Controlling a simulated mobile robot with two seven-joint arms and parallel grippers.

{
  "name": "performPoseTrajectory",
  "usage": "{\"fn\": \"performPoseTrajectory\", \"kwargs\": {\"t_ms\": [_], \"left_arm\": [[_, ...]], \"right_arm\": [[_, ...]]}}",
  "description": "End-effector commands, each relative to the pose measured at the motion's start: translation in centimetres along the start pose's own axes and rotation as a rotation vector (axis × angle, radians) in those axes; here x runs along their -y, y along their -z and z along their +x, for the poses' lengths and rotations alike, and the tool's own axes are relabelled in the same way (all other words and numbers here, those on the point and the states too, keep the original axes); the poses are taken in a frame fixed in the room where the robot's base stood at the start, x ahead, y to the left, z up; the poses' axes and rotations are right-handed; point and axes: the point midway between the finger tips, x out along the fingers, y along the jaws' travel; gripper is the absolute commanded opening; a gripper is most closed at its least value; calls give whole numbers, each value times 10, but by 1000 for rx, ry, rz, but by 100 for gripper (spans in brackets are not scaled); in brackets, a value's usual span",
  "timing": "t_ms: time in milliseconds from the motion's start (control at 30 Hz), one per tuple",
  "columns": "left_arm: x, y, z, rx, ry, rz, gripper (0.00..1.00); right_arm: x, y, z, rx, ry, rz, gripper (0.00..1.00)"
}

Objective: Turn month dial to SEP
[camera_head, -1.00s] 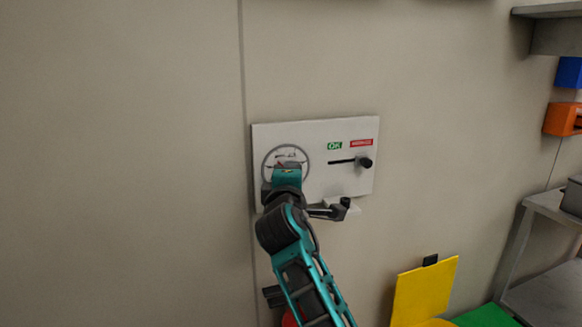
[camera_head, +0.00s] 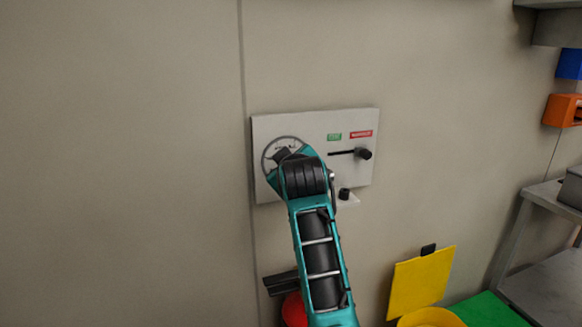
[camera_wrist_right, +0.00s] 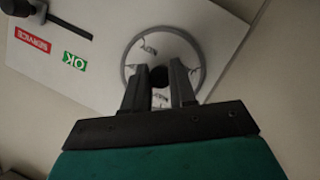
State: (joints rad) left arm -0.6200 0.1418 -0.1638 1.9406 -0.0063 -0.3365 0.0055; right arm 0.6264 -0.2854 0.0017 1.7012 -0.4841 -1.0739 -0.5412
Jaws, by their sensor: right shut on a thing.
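The month dial is a round face with a grey ring on a white wall panel (camera_head: 312,190). The ring (camera_head: 267,155) is partly covered by my right arm in the head view. In the right wrist view the dial ring (camera_wrist_right: 127,61) surrounds the fingers of my right gripper (camera_wrist_right: 159,84). The gripper is shut on the dark dial knob (camera_wrist_right: 158,74) at the dial's centre. Small month labels (camera_wrist_right: 149,48) show upside down or tilted, too blurred to read surely. My left gripper is not in view.
The panel also has a green OK label (camera_head: 334,136), a red SERVICE label (camera_head: 361,134) and a black lever (camera_head: 362,153). A small knob (camera_head: 344,194) sits below. Yellow board (camera_head: 420,283) and metal shelving (camera_head: 545,195) stand right. The wall left is clear.

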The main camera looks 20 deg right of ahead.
Motion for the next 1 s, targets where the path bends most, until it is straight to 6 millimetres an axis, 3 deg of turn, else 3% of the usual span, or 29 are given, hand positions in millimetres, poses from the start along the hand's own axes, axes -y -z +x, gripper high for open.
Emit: {"fn": "performPoseTrajectory", "kwargs": {"t_ms": [1000], "left_arm": [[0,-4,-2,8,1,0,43]], "right_arm": [[-2,-2,1,2,359,862,0]]}}
